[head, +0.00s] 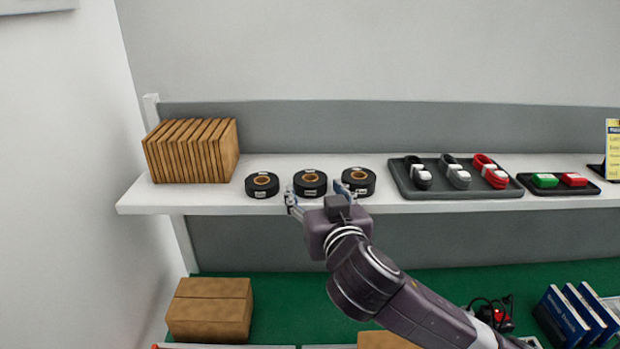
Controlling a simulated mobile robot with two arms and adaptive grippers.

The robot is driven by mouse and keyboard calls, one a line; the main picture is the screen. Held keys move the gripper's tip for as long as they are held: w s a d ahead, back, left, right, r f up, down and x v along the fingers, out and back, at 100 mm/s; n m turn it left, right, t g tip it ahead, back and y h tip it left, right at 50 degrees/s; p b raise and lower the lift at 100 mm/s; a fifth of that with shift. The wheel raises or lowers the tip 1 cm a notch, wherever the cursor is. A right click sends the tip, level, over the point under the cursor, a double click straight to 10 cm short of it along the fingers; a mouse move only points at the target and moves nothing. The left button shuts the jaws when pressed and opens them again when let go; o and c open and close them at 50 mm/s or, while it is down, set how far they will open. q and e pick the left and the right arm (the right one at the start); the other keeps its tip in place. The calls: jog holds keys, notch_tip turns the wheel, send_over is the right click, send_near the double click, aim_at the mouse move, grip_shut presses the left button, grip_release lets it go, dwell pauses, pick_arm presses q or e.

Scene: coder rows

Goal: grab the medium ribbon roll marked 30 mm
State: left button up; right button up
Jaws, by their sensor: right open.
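Three black ribbon rolls with brown cores stand in a row on the white shelf (280,205): a left roll (262,186), a middle roll (310,185) and a right roll (359,182). Each has a small white label, too small to read, so I cannot tell which is marked 30 mm. My right gripper (316,193) is open at the shelf's front edge, with its fingers spread in front of the middle roll. The fingers and palm overlap that roll's lower front. I cannot tell whether they touch it. My left gripper is out of view.
Upright brown cardboard pieces (190,152) stand left of the rolls. A dark tray (455,192) with banded devices and a smaller tray (557,190) lie to the right. Below, a brown box (210,308) and blue books (578,315) sit on a green surface (290,300).

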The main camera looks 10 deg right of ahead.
jog(key=shift+w, duration=0.7)
jog(key=shift+w+f, duration=0.2)
jog(key=shift+w, duration=0.35)
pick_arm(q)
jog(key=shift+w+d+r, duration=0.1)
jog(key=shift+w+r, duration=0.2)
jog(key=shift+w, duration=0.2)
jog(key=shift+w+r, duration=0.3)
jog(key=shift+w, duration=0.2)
pick_arm(e)
jog(key=shift+c, duration=0.3)
jog(key=c, duration=0.8)
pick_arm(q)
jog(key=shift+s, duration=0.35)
pick_arm(e)
jog(key=shift+c, duration=0.7)
jog(key=shift+r, duration=0.1)
